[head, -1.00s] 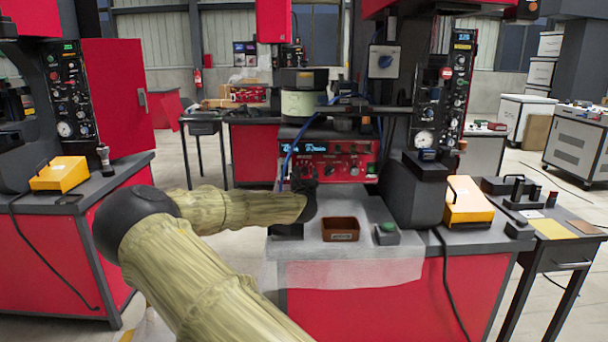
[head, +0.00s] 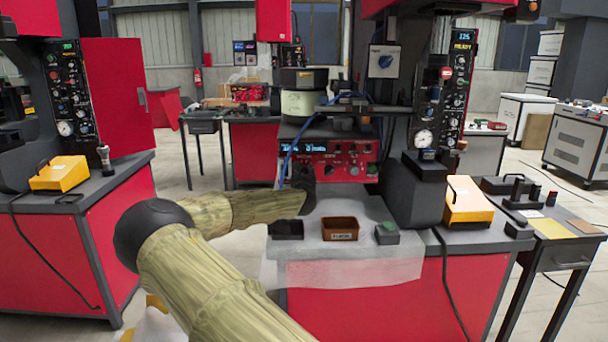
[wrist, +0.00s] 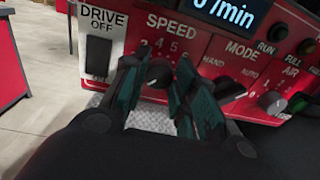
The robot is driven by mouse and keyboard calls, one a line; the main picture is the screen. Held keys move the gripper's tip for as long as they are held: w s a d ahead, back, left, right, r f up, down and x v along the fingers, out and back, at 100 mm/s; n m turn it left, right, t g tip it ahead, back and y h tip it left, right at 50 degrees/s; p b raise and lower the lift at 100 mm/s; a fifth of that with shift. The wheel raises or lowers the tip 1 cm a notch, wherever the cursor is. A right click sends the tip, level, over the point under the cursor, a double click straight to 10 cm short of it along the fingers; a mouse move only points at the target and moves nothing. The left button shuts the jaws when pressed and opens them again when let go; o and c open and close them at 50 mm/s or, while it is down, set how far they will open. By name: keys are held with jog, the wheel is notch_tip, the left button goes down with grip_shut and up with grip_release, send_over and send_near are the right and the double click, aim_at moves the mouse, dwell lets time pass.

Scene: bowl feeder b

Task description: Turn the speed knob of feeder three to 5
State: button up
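The red control panel (head: 350,170) of the feeder stands below the pale green bowl unit (head: 298,103). In the wrist view, the dark round speed knob (wrist: 160,73) sits under the word SPEED, with scale numbers such as 4, 5 and 6 around it. Its pointer is too dark to read. My gripper (wrist: 157,88) is at the panel, its teal-padded fingers on either side of the knob. A gap shows between the pads and the knob, so I see no grip on it. In the head view my gripper is a dark shape (head: 304,178), mostly hidden by my arm.
The DRIVE OFF switch (wrist: 99,55) is just left of the fingers. The MODE knob (wrist: 228,90) and AIR knob (wrist: 272,103) are to the right. A brown tray (head: 340,229) and a green-button box (head: 386,234) stand on the bench. A blue hose (head: 288,160) hangs beside the panel.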

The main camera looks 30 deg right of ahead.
jog(key=shift+c, duration=1.3)
